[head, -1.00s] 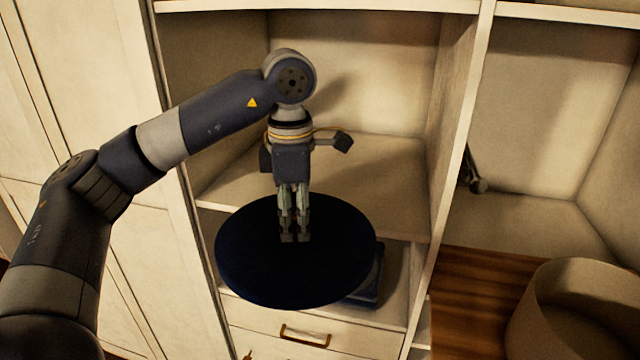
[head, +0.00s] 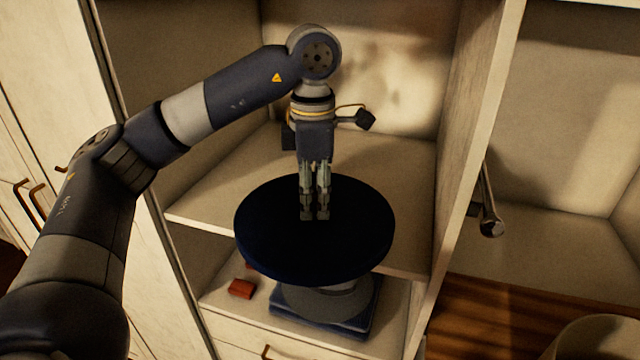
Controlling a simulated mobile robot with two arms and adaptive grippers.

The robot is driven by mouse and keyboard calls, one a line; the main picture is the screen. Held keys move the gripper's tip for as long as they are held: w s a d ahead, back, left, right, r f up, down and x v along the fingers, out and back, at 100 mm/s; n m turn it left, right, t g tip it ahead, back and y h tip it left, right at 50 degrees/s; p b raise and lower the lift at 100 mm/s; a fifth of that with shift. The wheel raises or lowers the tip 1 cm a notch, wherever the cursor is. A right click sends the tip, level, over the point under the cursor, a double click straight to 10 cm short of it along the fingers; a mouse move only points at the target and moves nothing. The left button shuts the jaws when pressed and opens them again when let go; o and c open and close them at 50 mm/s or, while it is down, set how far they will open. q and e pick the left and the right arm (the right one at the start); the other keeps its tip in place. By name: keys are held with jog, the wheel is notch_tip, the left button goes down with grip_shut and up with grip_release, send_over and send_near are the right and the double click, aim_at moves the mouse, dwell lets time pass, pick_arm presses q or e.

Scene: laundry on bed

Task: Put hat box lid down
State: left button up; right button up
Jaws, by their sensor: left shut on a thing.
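The hat box lid (head: 270,235) is a dark navy round disc, held roughly level in front of the cabinet shelves. My left gripper (head: 314,217) comes down from above and is shut on the lid near its middle. The exact grip point is hard to make out against the dark surface. The lid appears in front of the middle shelf's front edge and hides part of it. An open beige round box (head: 600,338), which may be the hat box, shows partly at the bottom right. My right gripper is not in view.
The middle shelf (head: 400,190) has bare room behind the lid. On the lower shelf are a dark blue flat item (head: 325,318), a grey round item (head: 335,300) and a small red item (head: 241,289). A vertical divider (head: 470,130) stands right of the lid. A wooden surface (head: 470,310) lies at lower right.

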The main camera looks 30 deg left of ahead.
pick_arm(q)
jog(key=shift+w+a+r+p, duration=0.15)
jog(key=shift+w+a+p, duration=0.65)
jog(key=shift+w, duration=0.35)
jog(key=w+a+p, duration=0.3)
jog(key=w+a, duration=0.2)
jog(key=shift+w+a+p, duration=0.1)
jog(key=shift+w+p, duration=0.15)
jog(key=shift+p, duration=0.15)
jog(key=w, duration=0.1)
jog(key=w+a, duration=0.1)
jog(key=f+p, duration=0.1)
jog(key=shift+w+a, duration=0.25)
jog(key=shift+w, duration=0.15)
jog(key=shift+w+a+f, duration=0.15)
jog(key=shift+w+a, duration=0.25)
jog(key=shift+w+a+p, duration=0.25)
jog(key=shift+a+p, duration=0.1)
jog(key=shift+p, duration=0.35)
notch_tip(320, 180, down, 4)
jog(key=shift+r+p, duration=0.25)
jog(key=shift+p, duration=0.6)
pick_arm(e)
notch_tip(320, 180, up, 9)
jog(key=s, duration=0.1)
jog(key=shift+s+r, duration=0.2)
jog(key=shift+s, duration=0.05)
